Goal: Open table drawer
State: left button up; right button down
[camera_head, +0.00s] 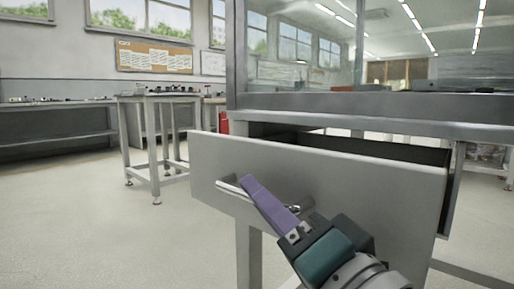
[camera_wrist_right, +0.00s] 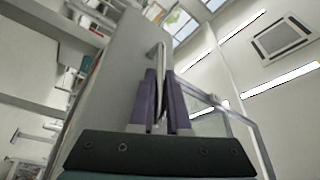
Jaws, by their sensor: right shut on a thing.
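The table drawer (camera_head: 350,185) has a plain grey front and stands pulled out from under the table, with its dark inside showing behind the front. A metal bar handle (camera_head: 228,187) is on the left part of the front. My right gripper (camera_head: 252,185) is at the handle, its purple fingers covering the middle of the bar. In the right wrist view the handle (camera_wrist_right: 161,62) runs between the two purple fingers (camera_wrist_right: 160,105), which are shut on it. The drawer front (camera_wrist_right: 118,75) rises beside it. My left gripper is not in view.
The table (camera_head: 400,128) has a grey metal frame and clear panels above its top. A smaller metal table (camera_head: 160,97) stands at the back left, and a long bench (camera_head: 55,128) is along the wall. The floor (camera_head: 90,220) at the left is clear.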

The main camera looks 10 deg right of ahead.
jog(key=s+a+p, duration=0.2)
jog(key=s+a, duration=0.2)
jog(key=a, duration=0.2)
jog(key=shift+s, duration=0.3)
jog(key=c, duration=1.2)
grip_release()
jog(key=shift+o, duration=0.2)
jog(key=shift+s, duration=0.1)
jog(key=p+v, duration=0.2)
jog(key=v, duration=0.7)
jog(key=shift+s+d+f, duration=0.15)
jog(key=shift+s+d, duration=0.05)
jog(key=shift+s, duration=0.15)
